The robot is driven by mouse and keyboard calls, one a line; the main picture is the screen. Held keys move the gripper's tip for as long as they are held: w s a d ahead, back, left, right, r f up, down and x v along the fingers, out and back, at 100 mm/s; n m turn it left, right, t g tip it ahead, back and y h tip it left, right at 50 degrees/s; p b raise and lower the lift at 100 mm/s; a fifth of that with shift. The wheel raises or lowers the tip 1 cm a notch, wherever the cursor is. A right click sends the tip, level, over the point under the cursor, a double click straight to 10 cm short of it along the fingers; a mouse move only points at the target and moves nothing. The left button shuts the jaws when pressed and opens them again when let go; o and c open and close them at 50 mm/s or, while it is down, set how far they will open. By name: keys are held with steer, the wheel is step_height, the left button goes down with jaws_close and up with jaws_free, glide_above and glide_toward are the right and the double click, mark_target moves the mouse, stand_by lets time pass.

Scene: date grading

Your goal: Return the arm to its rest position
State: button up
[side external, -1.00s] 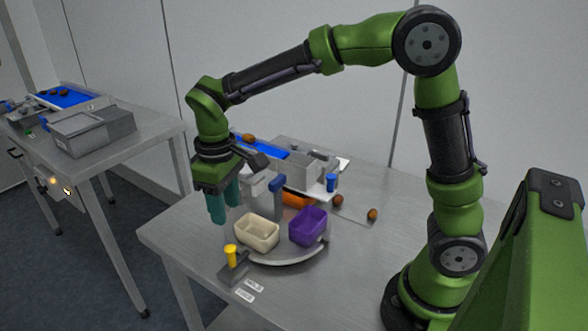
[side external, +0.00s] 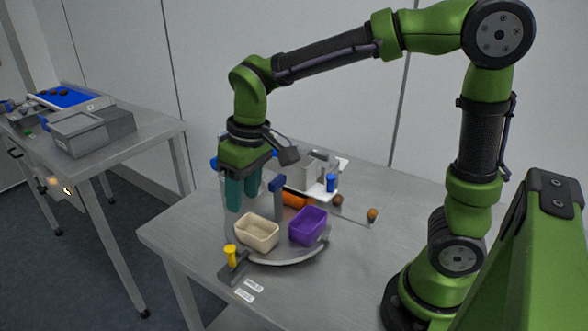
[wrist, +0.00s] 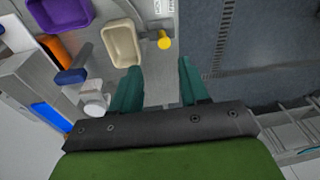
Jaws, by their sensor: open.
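My gripper (side external: 243,192) hangs from the green arm with its teal fingers pointing down, above the back left of the curved stand and behind the cream bin. It is open and empty. In the wrist view the two teal fingers (wrist: 160,85) stand apart with bare table between them. The cream bin (side external: 257,232) looks empty and also shows in the wrist view (wrist: 122,43). The purple bin (side external: 308,225) stands to its right.
A yellow-topped post (side external: 230,252) stands at the table's front left, and a blue-topped post (side external: 277,190) close to the fingers. Two brown dates (side external: 372,214) lie at the right. A grey-white machine (side external: 312,172) is behind. A second table (side external: 150,138) stands at the left.

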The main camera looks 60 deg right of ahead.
steer(key=s+d+r+m+t, duration=0.2)
steer(key=s+d+t, duration=0.1)
steer(key=s, duration=0.2)
steer(key=s+d+r+m+t+y, duration=0.1)
steer(key=s+d+r+m+t, duration=0.1)
steer(key=s+d, duration=0.2)
steer(key=shift+s+m+t, duration=0.4)
steer(key=shift+s, duration=0.75)
steer(key=shift+a, duration=0.1)
